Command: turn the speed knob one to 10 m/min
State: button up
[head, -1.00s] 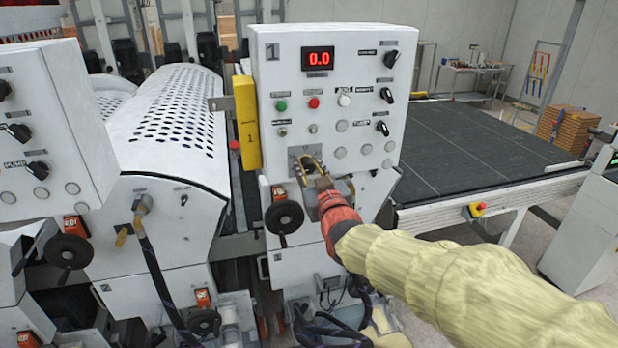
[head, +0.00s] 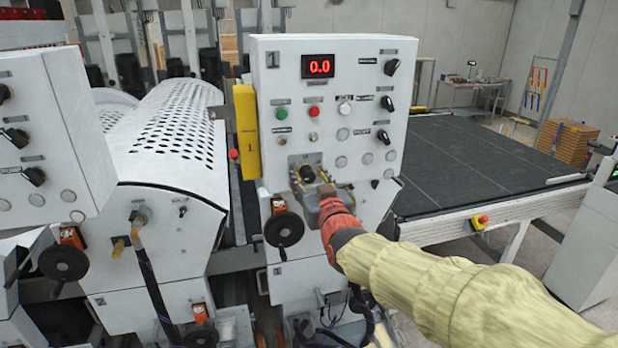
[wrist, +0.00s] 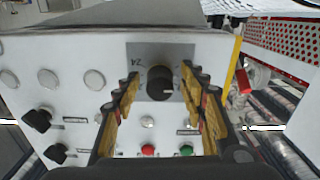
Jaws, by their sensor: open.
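The speed knob one is a round black knob on a grey scale plate, seen in the wrist view (wrist: 159,84) and the head view (head: 306,174). A pale mark shows on it, and a "24" is printed beside it. My gripper (wrist: 160,80) is open, with one yellow-padded finger on each side of the knob. Gaps show between the knob and both fingers, and I cannot tell how deep the tips reach. In the head view my gripper (head: 321,181) is at the plate, its fingers partly hidden. The red display (head: 318,66) reads 0.0.
The white control box (head: 262,105) carries a green button (head: 281,114), a red button (head: 314,110) and several black selector knobs. A black handwheel (head: 284,229) is just below left. A yellow block (head: 246,130) stands along the box's left side. A black conveyor bed lies at right.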

jog(key=v, duration=1.2)
dwell(0.3)
jog(key=s+d+f+g+h+b, duration=0.1)
jog(key=s+f+g, duration=0.3)
jog(key=f, duration=0.5)
jog(key=s+d+f+g+h+b, duration=0.1)
jog(key=s+d+f+g, duration=0.2)
jog(key=f, duration=0.6)
jog(key=s+d+f+m+g+h+b, duration=0.1)
jog(key=s+d+f+m+g+b, duration=0.1)
jog(key=s+d+f+b, duration=0.4)
jog(key=s+d+f+m+g+h+b, duration=0.2)
jog(key=s+d+f+b, duration=0.4)
jog(key=s+f+b, duration=0.6)
jog(key=shift+s+d+f+g+b, duration=0.2)
jog(key=shift+s+f+g+b, duration=0.2)
jog(key=shift+s+f, duration=0.55)
